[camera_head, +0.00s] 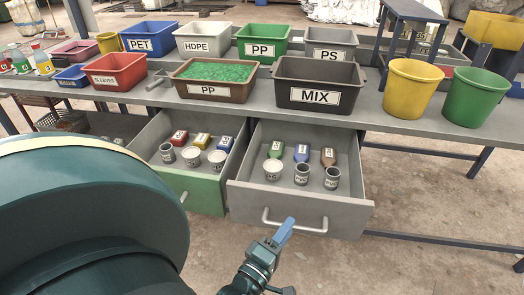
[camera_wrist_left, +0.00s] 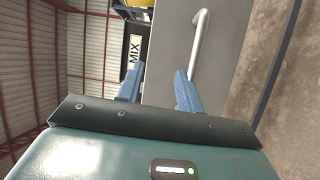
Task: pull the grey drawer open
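The grey drawer (camera_head: 340,205) stands pulled out under the bench, with several small containers inside. Its pale bar handle (camera_head: 295,224) is on the front panel. My right gripper is in neither view.
A green-fronted drawer (camera_head: 203,190) also stands open, directly left of the grey one. The bench (camera_head: 265,105) above carries labelled bins, including the black MIX bin (camera_head: 316,96), and yellow (camera_head: 411,90) and green (camera_head: 474,98) buckets. The floor at the right front is clear.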

